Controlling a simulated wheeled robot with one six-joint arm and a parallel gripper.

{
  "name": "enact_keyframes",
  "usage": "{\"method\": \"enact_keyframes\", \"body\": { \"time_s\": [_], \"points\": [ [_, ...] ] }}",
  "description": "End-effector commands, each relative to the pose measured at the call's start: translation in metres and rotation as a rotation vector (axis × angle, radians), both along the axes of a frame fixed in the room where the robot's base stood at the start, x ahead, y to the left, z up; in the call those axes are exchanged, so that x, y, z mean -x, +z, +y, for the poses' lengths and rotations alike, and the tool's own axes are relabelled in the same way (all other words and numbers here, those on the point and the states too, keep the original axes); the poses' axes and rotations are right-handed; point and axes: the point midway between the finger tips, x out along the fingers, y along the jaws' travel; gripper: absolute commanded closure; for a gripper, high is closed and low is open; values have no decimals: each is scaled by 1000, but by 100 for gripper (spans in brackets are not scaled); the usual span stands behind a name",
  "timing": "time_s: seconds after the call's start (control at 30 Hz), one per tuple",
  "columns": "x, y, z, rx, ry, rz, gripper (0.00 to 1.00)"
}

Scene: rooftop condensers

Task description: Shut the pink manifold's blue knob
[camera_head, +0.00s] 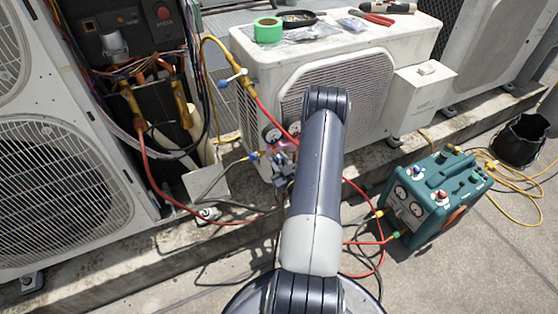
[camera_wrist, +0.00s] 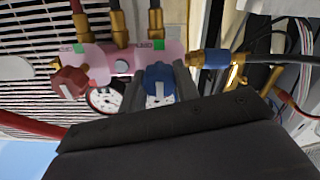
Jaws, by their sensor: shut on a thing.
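The pink manifold (camera_wrist: 118,62) runs across the upper part of the wrist view, with hoses on brass fittings. Its blue knob (camera_wrist: 160,78) sits between the fingers of my gripper (camera_wrist: 160,88), which is shut on it. The red knob (camera_wrist: 68,82) is to the left, outside the fingers. A gauge (camera_wrist: 104,99) shows partly between the red knob and my left finger. In the head view the manifold (camera_head: 273,146) hangs in front of the white condenser and is mostly small and hidden by my arm. The knob's turned position cannot be told.
A white condenser (camera_head: 350,95) carries green tape (camera_head: 268,30) and tools on top. A teal recovery machine (camera_head: 440,195) stands at right. Red hoses (camera_head: 362,195) and yellow hoses (camera_head: 520,180) trail around. An open electrical panel with loose wires (camera_head: 120,68) is at left.

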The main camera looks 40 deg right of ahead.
Motion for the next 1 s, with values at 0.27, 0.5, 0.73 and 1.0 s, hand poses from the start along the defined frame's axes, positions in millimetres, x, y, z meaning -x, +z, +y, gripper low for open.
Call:
{"method": "enact_keyframes", "body": {
  "time_s": [0.27,0.5,0.73,1.0],
  "points": [
    [1,-1,0,-2,-1,4,63],
    [0,-1,0,0,-1,2,48],
    [3,0,1,0,-1,2,48],
    [47,0,10,-4,-7,5,48]
  ]
}}
